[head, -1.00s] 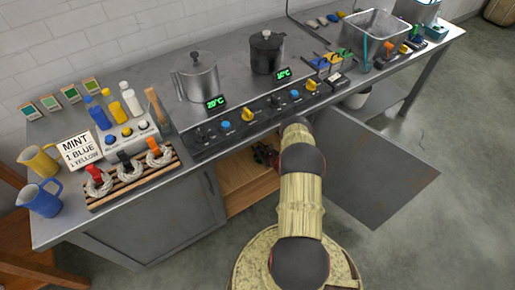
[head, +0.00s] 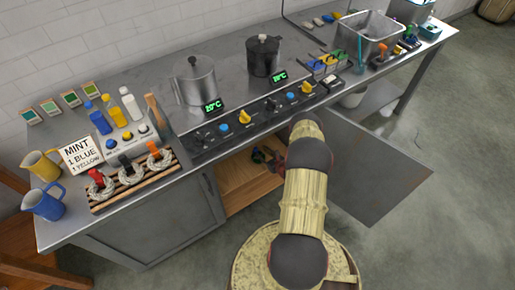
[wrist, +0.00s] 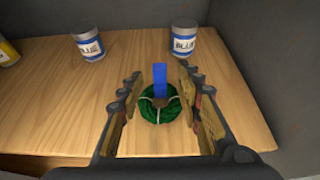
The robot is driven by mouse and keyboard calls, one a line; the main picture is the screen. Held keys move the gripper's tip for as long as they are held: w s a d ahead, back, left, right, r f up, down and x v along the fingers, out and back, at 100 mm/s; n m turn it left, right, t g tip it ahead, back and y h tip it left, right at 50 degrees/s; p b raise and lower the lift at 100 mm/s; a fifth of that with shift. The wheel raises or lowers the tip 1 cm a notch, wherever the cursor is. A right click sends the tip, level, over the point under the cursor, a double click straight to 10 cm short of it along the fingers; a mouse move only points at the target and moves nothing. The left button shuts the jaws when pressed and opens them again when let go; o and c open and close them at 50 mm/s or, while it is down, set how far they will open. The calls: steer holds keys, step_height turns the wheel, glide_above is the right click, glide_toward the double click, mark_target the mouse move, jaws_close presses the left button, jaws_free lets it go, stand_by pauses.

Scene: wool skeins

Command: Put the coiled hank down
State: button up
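The coiled hank (wrist: 160,112) is a dark green ring with pale ties and an upright blue tag (wrist: 160,80). In the wrist view it lies on the wooden cupboard floor (wrist: 60,108). My gripper (wrist: 158,78) is open, its fingers on either side of the hank and tag, with gaps visible beside the tag. Whether a finger touches the ring's edge is unclear. In the head view my gripper (head: 272,160) reaches into the open cupboard below the worktop, mostly hidden by my arm, with a small patch of green beside it.
Two cans labelled BLUE stand behind the hank, one left (wrist: 88,45) and one right (wrist: 184,40). A yellow-marked can (wrist: 8,52) is at the far left. Grey cupboard walls (wrist: 270,60) bound the right side. Wooden floor is clear left of the hank. Pots stand on the worktop (head: 228,75).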

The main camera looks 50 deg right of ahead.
steer(key=p+v, duration=0.1)
steer(key=v, duration=0.3)
steer(key=shift+s+a, duration=0.1)
stand_by(0.5)
